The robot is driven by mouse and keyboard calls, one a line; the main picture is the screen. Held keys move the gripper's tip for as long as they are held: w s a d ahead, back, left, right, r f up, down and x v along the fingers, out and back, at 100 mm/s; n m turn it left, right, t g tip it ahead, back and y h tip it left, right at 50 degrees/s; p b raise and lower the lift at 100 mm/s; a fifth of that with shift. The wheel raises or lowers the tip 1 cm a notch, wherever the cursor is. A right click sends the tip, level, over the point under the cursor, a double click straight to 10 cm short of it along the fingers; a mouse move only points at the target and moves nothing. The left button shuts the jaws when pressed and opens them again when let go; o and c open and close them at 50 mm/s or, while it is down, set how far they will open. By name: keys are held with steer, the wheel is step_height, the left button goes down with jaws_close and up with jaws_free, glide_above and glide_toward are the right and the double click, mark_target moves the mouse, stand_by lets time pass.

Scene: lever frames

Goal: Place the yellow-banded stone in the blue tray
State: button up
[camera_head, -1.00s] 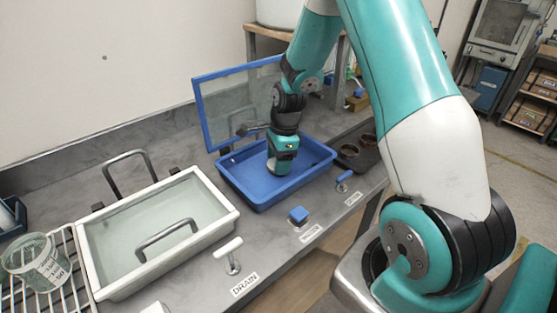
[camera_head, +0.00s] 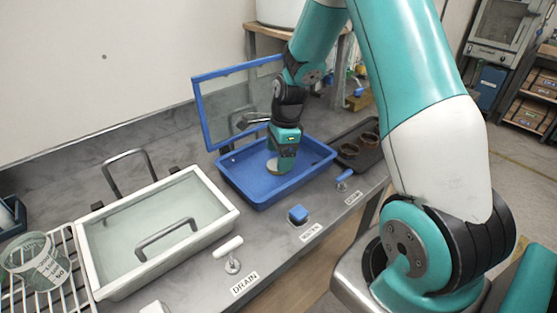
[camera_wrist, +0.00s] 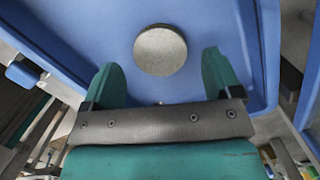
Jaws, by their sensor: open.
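A round, pale grey-beige stone (camera_wrist: 160,50) lies in the blue tray (camera_wrist: 95,35). Its yellow band does not show clearly from above. In the head view the stone (camera_head: 273,167) is a small pale patch inside the blue tray (camera_head: 262,203), partly behind my gripper (camera_head: 284,170). In the wrist view my gripper (camera_wrist: 160,66) is open, with its two teal fingers apart and the stone beyond and between their tips, apart from them.
The tray's glazed blue lid (camera_head: 240,100) stands open behind. A white water basin (camera_head: 225,210) is at left, a dark tray (camera_head: 365,158) with brown cups at right. Blue and white handles line the bench's front. A beaker (camera_head: 38,260) stands on a rack at far left.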

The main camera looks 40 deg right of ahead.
step_height(320, 180, up, 9)
steer(key=d, duration=0.1)
steer(key=s+a+r+n+y, duration=0.1)
steer(key=s+a+r+n, duration=0.35)
steer(key=a+n, duration=0.35)
steer(key=s+a+r+n, duration=0.3)
steer(key=s+a+n, duration=0.2)
steer(key=a+n, duration=0.25)
steer(key=s+a+r+n+y, duration=0.1)
steer(key=s+a+r+n, duration=0.1)
steer(key=s+a+n, duration=0.6)
steer(key=s+n, duration=0.5)
steer(key=n, duration=0.1)
steer(key=shift+a+g+y, duration=0.3)
